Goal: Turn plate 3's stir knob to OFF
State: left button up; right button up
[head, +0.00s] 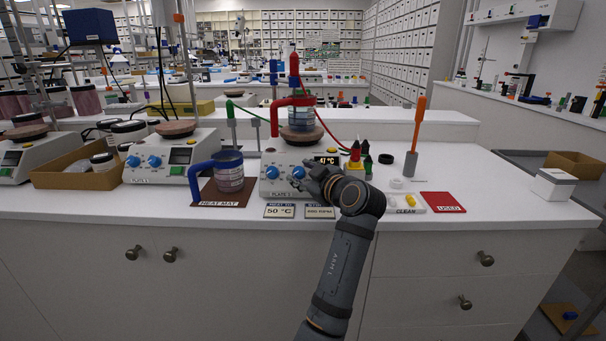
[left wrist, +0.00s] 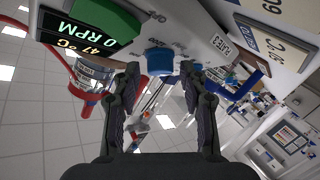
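Plate 3 (head: 283,184) is a white hot plate at the bench's middle, with two blue knobs on its front. The left knob (head: 271,172) is clear in the head view; the right knob (head: 298,172) is beside my gripper. My left gripper (head: 313,183) is in front of the plate's right side. In the left wrist view, its open fingers (left wrist: 158,70) stand on either side of a blue knob (left wrist: 158,58), with gaps visible. The display (left wrist: 90,35) reads 47 °C and 0 RPM. The knob's pointer setting is not readable. My right gripper is not in view.
A red-handled beaker (head: 300,113) stands on plate 3. A blue-handled jar (head: 229,172) stands on the heat mat (head: 222,202) to the left. Small bottles (head: 355,158), a CLEAN tray (head: 407,209) and a red USED mat (head: 443,202) are to the right. Cards (head: 279,211) lie in front.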

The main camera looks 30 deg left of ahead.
pick_arm(q)
notch_tip(320, 180, up, 10)
dwell(0.6)
dwell(0.4)
